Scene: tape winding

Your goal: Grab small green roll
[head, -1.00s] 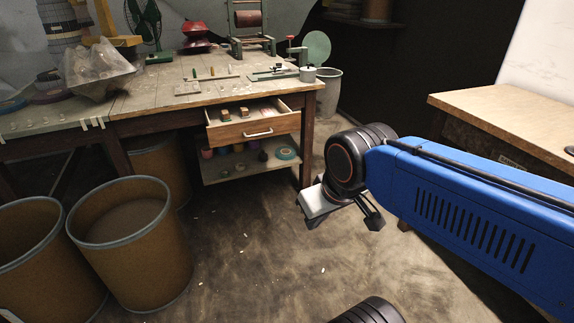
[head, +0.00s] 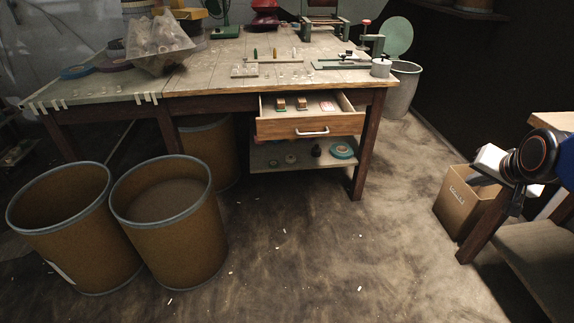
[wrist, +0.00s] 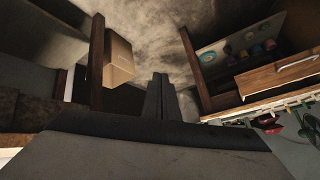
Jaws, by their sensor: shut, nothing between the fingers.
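Several small rolls sit on the open shelf under the drawer of the workbench. A teal-green ring-shaped roll (head: 342,151) lies at the shelf's right end. A smaller pale greenish roll (head: 273,163) is at the left, too small to be sure of its colour. The shelf's rolls also show, tilted and tiny, at the upper right of the wrist view. My gripper (wrist: 160,98) is shut and empty, pointing into open space. In the head view it is at the far right, well away from the shelf.
The drawer (head: 310,125) above the shelf is pulled open, with small blocks inside. Two fibre drums (head: 175,225) stand at the front left. A cardboard box (head: 463,205) and a second table are at the right. The floor before the shelf (head: 320,240) is mostly clear.

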